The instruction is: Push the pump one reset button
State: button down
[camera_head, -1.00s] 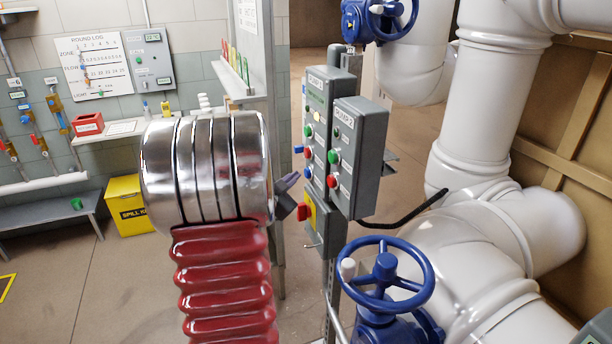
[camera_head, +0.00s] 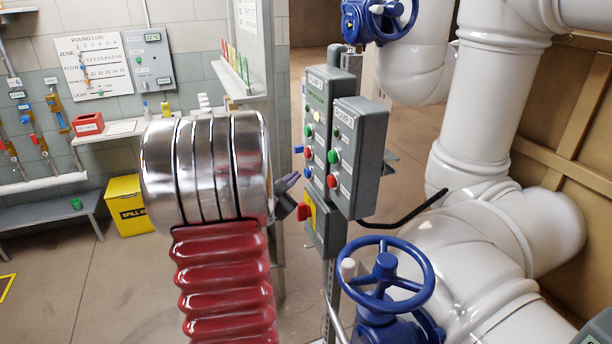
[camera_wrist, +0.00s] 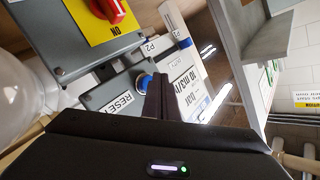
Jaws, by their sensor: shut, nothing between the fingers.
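The grey pump one box (camera_head: 318,92) stands behind the "PUMP 2" box (camera_head: 362,150) in the head view. Several coloured buttons are on its face, and a blue button (camera_head: 298,149) sticks out at its left. My gripper (camera_head: 290,181) is left of the box's lower part, partly hidden by my arm. In the wrist view my gripper (camera_wrist: 158,82) is shut and empty. A blue button (camera_wrist: 143,80) beside a "RESET" label (camera_wrist: 120,103) lies just left of the fingertips. I cannot tell if they touch. The pump number of this button is not readable.
A red switch on a yellow plate (camera_head: 306,212) sits below the buttons, close to my gripper; it shows in the wrist view (camera_wrist: 110,10). A blue handwheel (camera_head: 385,268) and white pipes (camera_head: 480,110) are at the right. A shelf post (camera_head: 282,130) stands behind my gripper.

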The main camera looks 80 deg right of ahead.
jog(key=shift+s+d, duration=0.45)
jog(key=shift+s, duration=0.25)
dwell(1.1)
dwell(0.4)
jog(key=shift+w+a, duration=0.5)
jog(key=shift+w, duration=0.25)
jog(key=shift+w, duration=0.1)
jog(key=shift+w+a, duration=0.4)
jog(key=shift+w, duration=0.3)
jog(key=shift+w+a, duration=0.45)
jog(key=shift+w, duration=0.2)
jog(key=shift+w+a, duration=0.4)
jog(key=shift+w, duration=0.3)
jog(key=shift+w, duration=0.1)
